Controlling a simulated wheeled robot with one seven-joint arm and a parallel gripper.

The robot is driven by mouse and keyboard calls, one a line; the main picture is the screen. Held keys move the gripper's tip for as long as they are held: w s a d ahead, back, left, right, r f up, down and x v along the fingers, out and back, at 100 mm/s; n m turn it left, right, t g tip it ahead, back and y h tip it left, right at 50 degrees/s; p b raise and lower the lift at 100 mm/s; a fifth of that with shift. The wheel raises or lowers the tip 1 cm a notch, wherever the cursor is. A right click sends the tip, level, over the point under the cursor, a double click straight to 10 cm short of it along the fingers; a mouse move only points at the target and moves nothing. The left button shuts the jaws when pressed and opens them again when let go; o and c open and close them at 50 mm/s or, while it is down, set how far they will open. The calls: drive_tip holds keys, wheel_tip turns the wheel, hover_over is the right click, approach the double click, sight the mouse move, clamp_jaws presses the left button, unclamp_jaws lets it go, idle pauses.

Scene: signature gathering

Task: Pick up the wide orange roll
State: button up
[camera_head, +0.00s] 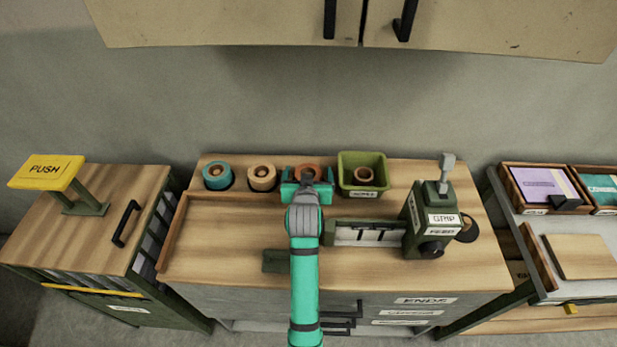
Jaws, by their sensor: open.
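An orange roll (308,170) sits in the row at the back of the wooden table, third from the left. My gripper (307,186) is over it, with its teal fingers open, one to each side in the picture. The gripper hides the roll's front part, and I cannot tell whether the fingers touch it or how low they are. To its left stand a paler tan-orange roll (262,177) and a teal roll (218,175).
A green bin (376,158) holding a small brown-orange roll stands close to the right of my gripper. A dark green machine (421,225) with a lever stands further right. The tabletop's left front (220,230) is clear. Cupboards with black handles hang above.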

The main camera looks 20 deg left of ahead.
drive_tip(key=c, duration=1.2)
drive_tip(key=shift+r, duration=0.1)
